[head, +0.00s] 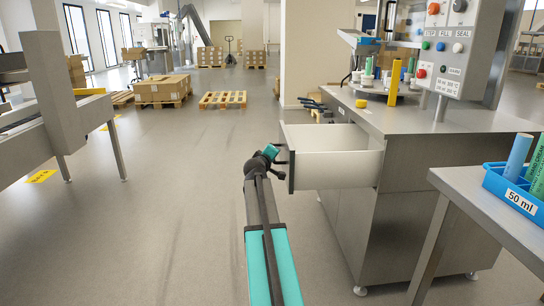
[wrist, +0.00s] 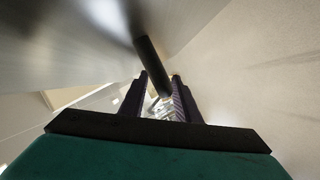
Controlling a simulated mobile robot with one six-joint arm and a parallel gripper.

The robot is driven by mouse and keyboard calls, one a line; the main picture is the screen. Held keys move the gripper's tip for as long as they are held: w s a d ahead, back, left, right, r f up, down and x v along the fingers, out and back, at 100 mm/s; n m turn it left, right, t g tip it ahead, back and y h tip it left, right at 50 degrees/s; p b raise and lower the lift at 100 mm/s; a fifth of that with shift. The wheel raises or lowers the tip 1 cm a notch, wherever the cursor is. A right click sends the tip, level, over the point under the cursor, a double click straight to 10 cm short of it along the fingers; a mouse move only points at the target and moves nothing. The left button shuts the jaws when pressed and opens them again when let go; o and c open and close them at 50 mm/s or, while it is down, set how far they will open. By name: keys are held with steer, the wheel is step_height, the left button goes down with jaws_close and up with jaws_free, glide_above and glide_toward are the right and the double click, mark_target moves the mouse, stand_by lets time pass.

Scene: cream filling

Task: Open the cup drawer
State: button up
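The cup drawer (head: 335,169) is a pale, box-shaped drawer in the left side of the steel machine. It stands well pulled out, and I see its inside walls. Its dark front edge (head: 291,171) faces left. My gripper (head: 281,157) is at this front, at the handle. In the wrist view, the black bar handle (wrist: 150,58) runs between the two dark fingers of my gripper (wrist: 160,78). The exact contact is hard to see. The drawer's floor is mostly hidden in the head view.
The steel machine (head: 420,190) has a control panel above it. A side table (head: 480,205) with a blue "50 ml" bin (head: 515,190) stands at the right. A steel conveyor frame (head: 50,120) stands at the left. The floor between is clear; pallets with boxes lie farther back.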

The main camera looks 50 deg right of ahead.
steer(key=p+v, duration=0.3)
steer(key=v, duration=1)
steer(key=shift+s, duration=0.15)
steer(key=shift+a+r, duration=0.1)
stand_by(0.5)
